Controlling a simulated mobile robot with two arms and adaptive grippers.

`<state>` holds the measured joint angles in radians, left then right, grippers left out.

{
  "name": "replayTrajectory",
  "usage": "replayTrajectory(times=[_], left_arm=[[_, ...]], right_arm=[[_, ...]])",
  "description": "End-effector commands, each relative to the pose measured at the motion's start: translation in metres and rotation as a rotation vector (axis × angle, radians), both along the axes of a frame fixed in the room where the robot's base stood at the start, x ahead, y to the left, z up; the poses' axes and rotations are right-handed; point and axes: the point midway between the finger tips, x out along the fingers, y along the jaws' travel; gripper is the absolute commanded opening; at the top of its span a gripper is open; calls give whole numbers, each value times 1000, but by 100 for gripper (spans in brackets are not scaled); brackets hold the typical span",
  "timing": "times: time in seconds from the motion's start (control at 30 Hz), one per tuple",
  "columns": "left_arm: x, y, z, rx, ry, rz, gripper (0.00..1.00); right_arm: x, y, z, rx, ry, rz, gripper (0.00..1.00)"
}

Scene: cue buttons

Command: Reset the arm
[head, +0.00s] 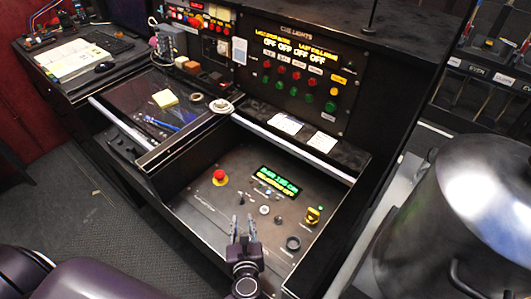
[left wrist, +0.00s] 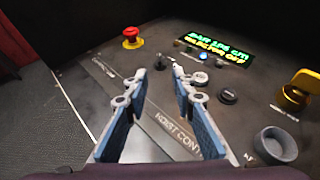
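My left gripper (head: 244,224) is over the near edge of the slanted lower control panel (head: 215,203). Its two blue-grey fingers are apart with nothing between them, as the left wrist view also shows (left wrist: 158,75). The panel has a red mushroom button (head: 219,176) on a yellow base at its left, a lit green and yellow display (head: 276,181), small knobs and a yellow switch (head: 313,215) at the right. In the left wrist view the red button (left wrist: 131,35) is ahead and left of the fingers, apart from them. My right gripper is not in view.
An upright cue lights panel (head: 296,75) with red and green buttons stands behind. A ledge with papers (head: 286,123) lies between. A large metal drum (head: 465,225) stands at the right.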

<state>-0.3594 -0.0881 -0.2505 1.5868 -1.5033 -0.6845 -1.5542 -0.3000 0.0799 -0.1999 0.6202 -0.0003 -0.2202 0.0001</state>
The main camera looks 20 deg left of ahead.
Motion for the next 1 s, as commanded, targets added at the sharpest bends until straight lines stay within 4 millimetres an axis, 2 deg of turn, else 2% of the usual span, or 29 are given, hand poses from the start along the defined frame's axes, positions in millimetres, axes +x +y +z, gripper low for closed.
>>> replayTrajectory(times=[0.17, 0.27, 0.37, 0.5, 0.63, 0.8, 1.0], left_arm=[[0, 2, 1, -10, -4, 9, 24], [-4, 12, 4, -78, -28, 71, 24], [-15, 33, 10, -230, -82, 209, 24], [-40, 64, 17, -539, -189, 481, 24], [-65, 79, 21, -825, -281, 732, 24], [-97, 77, 25, -1177, -368, 1054, 24], [-131, 49, 37, -1520, -402, 1412, 24]], right_arm=[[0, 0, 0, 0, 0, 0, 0], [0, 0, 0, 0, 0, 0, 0], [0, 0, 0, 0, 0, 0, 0], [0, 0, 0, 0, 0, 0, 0], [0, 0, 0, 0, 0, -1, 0], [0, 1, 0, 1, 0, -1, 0], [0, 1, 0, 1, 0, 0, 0]])
